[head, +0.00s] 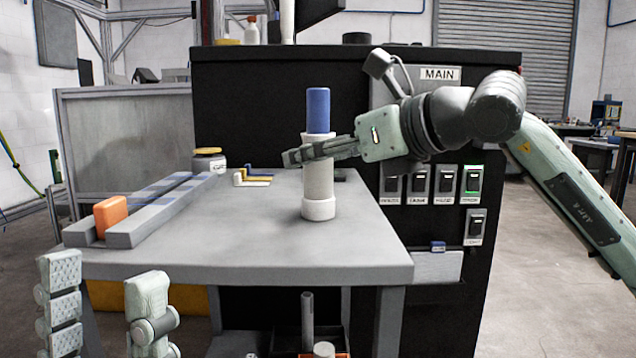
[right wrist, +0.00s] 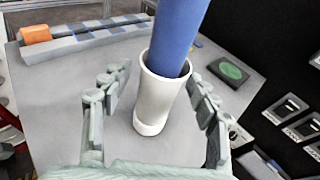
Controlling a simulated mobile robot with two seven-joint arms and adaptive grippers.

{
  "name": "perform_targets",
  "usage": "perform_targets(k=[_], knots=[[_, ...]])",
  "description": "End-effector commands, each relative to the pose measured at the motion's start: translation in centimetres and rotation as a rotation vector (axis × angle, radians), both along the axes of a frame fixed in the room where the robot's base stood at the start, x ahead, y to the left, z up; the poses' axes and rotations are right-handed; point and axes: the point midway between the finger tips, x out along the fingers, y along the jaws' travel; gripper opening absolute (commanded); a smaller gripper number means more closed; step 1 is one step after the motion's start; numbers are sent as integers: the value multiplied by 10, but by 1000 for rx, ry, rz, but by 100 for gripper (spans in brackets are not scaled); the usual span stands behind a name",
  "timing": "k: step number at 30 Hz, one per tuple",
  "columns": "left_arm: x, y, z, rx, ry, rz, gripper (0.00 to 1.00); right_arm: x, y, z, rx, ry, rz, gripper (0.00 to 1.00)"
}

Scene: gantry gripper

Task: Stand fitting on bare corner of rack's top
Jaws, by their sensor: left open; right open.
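A white pipe-like fitting (head: 319,185) stands upright on the grey table, with a blue cylinder (head: 318,110) rising from its open top. In the right wrist view the fitting (right wrist: 158,98) is between the fingers of my right gripper (right wrist: 158,95), with gaps showing on both sides. In the head view my right gripper (head: 320,150) is open at the fitting's upper part. My left gripper (head: 104,275) is open and empty, low at the front left below the table top. The black rack (head: 260,95) stands behind the table; its top is bare at the right corner (head: 480,53).
The grey table (head: 250,255) has a grey-blue rail channel with an orange block (head: 111,215) at left. A jar (head: 208,160) and small hook-shaped pieces (head: 252,178) lie behind. Bottles, a white cylinder (head: 287,22) and a black puck (head: 356,38) occupy the rack's top. Switches (head: 420,183) line its front.

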Motion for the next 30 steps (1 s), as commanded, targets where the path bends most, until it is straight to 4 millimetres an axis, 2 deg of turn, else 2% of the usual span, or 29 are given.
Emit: perform_targets(k=[8, 21, 30], knots=[[0, 0, 0, 1, 1, 0, 58, 2, 2, -1, 0, 0, 0, 59], [0, 0, 0, 1, 0, 0, 58, 2, 2, 0, 2, -1, 1, 6], [0, 0, 1, 1, -1, 0, 58, 2, 2, 2, 1, -1, 0, 6]])
